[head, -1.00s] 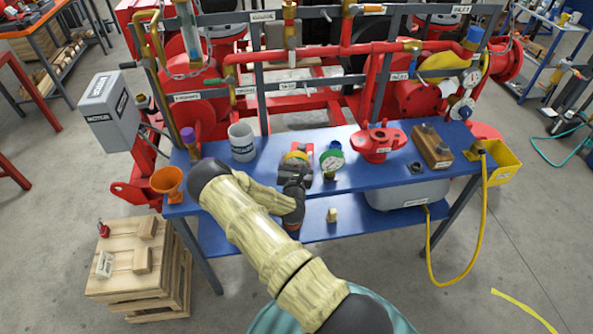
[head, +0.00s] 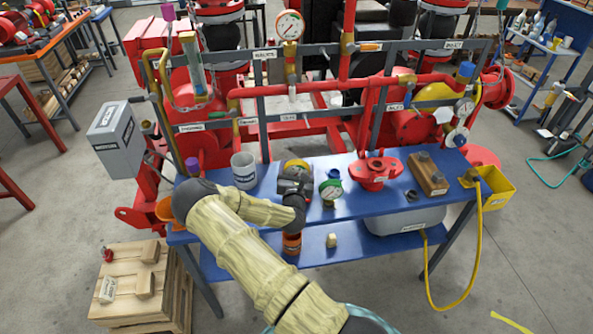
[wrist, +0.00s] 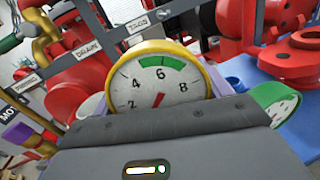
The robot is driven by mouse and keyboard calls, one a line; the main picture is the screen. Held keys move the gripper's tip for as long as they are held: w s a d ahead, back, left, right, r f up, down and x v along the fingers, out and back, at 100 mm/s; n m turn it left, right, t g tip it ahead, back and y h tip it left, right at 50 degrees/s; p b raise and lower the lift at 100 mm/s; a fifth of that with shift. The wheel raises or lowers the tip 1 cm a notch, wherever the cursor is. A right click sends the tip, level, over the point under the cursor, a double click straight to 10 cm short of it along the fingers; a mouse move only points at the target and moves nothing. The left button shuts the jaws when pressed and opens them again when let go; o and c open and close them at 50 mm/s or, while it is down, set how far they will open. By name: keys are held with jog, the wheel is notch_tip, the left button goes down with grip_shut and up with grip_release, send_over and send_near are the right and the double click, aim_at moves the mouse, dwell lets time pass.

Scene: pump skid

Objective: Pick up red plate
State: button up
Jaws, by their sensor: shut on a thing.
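No flat plate stands out clearly. The red piece nearest to that is a flanged red part (head: 374,172) with a white label, on the blue bench right of my gripper. A small red item (head: 107,255) lies on the wooden crate at the left. My gripper (head: 295,176) is over the middle of the bench, shut on a yellow-rimmed gauge (wrist: 158,82). In the wrist view the gauge's white dial faces the camera between pale fingers, above the dark gripper body. The exact grip contact is hidden. The gauge's yellow rim also shows in the head view (head: 297,163).
A green-rimmed gauge (head: 331,188) stands just right of my gripper. A grey-white cup (head: 244,170) and an orange funnel (head: 166,209) are to the left. A wooden block (head: 428,174) and yellow bin (head: 490,188) are to the right. The labelled pipe frame (head: 330,95) rises behind.

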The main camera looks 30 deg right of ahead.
dwell(0.3)
jog(key=s+a+f+n+t+y, duration=0.1)
jog(key=s+a+f+n+y, duration=0.1)
jog(key=a, duration=0.7)
jog(key=s+a+f+n+t+y, duration=0.1)
jog(key=s+a+f+n+y, duration=0.2)
jog(key=s+a+y, duration=0.3)
jog(key=s+a, duration=0.1)
jog(key=a, duration=0.2)
jog(key=shift+a+f+n+y, duration=0.15)
jog(key=shift+f+n+y, duration=0.15)
jog(key=shift+n+y, duration=0.1)
jog(key=shift+a, duration=0.2)
